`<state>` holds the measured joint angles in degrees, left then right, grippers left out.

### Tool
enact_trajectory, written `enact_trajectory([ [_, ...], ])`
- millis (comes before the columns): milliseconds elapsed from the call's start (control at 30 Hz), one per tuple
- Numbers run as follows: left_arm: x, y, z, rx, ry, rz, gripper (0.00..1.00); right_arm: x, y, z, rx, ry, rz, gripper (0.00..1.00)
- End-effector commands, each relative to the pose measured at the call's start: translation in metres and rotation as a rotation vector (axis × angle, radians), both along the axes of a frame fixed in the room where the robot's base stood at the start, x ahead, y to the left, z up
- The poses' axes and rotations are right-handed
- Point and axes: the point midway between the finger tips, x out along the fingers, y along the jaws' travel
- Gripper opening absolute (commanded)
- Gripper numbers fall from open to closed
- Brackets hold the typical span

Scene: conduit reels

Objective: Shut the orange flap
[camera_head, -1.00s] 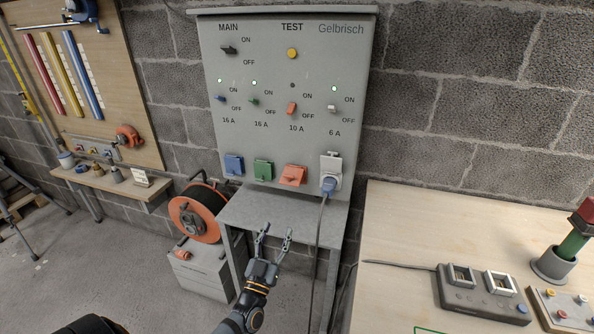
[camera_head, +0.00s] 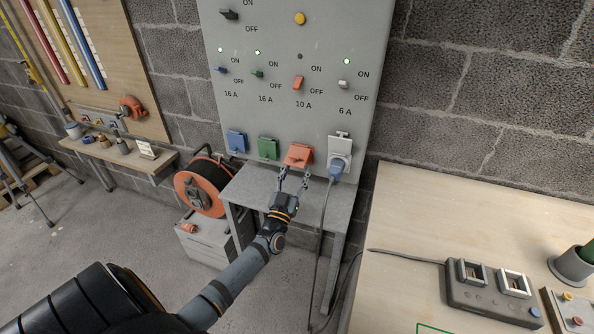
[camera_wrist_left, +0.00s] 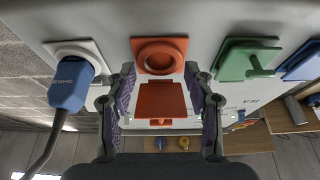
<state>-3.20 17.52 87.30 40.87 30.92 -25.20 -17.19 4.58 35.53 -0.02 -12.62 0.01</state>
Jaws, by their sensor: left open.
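The orange flap (camera_head: 299,152) is on the orange socket low on the grey panel, in the 10 A column. In the left wrist view, which looks inverted, the flap (camera_wrist_left: 160,100) stands open, and the round orange socket mouth (camera_wrist_left: 158,57) shows uncovered beside it. My left gripper (camera_head: 294,178) is open just in front of and below the flap. In the left wrist view its fingers (camera_wrist_left: 160,82) stand on either side of the flap, with visible gaps. My right gripper is not in view.
A blue plug (camera_head: 338,166) with a hanging cable sits in the grey socket just right. Green (camera_head: 268,148) and blue (camera_head: 237,141) flaps lie to the left. A grey shelf (camera_head: 255,189) is below, a cable reel (camera_head: 205,188) left, a wooden bench (camera_head: 420,215) right.

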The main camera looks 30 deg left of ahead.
Motion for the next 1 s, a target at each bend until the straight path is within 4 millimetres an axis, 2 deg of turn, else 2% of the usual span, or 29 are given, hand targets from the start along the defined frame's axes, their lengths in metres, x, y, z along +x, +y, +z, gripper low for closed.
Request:
enact_trajectory([
  [100, 0.0071, 0.0018, 0.0026, 0.000, 0.001, 0.000, 0.53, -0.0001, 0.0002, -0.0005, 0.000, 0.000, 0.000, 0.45],
  [367, 0.0082, 0.0021, 0.0034, 0.000, 0.001, 0.000, 0.53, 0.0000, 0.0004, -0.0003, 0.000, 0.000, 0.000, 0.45],
  [733, 0.0078, 0.0019, 0.0032, 0.000, 0.001, 0.000, 0.03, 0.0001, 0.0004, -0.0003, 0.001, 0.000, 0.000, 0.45],
  [767, 0.0078, 0.0019, 0.0032, 0.000, 0.001, 0.000, 0.00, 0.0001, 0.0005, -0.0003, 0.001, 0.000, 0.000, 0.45],
  [1000, 0.0078, 0.0019, 0.0032, 0.000, 0.001, 0.000, 0.00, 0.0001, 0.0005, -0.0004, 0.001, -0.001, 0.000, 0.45],
])
